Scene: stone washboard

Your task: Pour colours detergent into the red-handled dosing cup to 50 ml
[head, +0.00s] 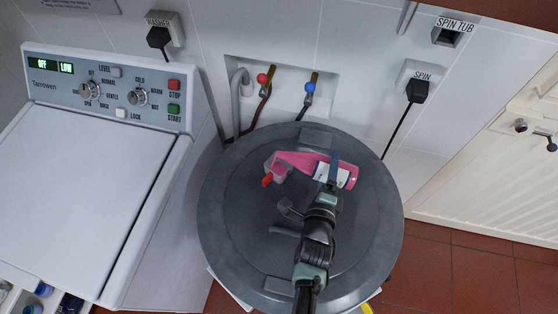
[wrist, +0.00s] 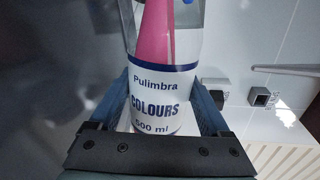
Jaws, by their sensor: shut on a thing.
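The colours detergent bottle (head: 300,163) is pink with a white label. My gripper (head: 334,172) is shut around its labelled part. In the head view the bottle lies strongly tilted, its narrow neck to the left. In the wrist view the label (wrist: 156,105) reads "Pulimbra COLOURS 500 ml" between my fingers (wrist: 160,90); pink shows on one side above it and clear wall on the other. The clear dosing cup (head: 280,174) with a red handle (head: 267,180) stands on the dark round lid, at the bottle's neck end. The bottle's mouth, any stream and the cup's level cannot be made out.
The dark grey round tub lid (head: 235,225) carries raised handles. A white washer (head: 95,185) with a control panel stands left. Red and blue taps (head: 262,79) are on the wall behind. A spin plug (head: 417,90) and cable hang at the right. Red floor tiles (head: 470,270) are clear.

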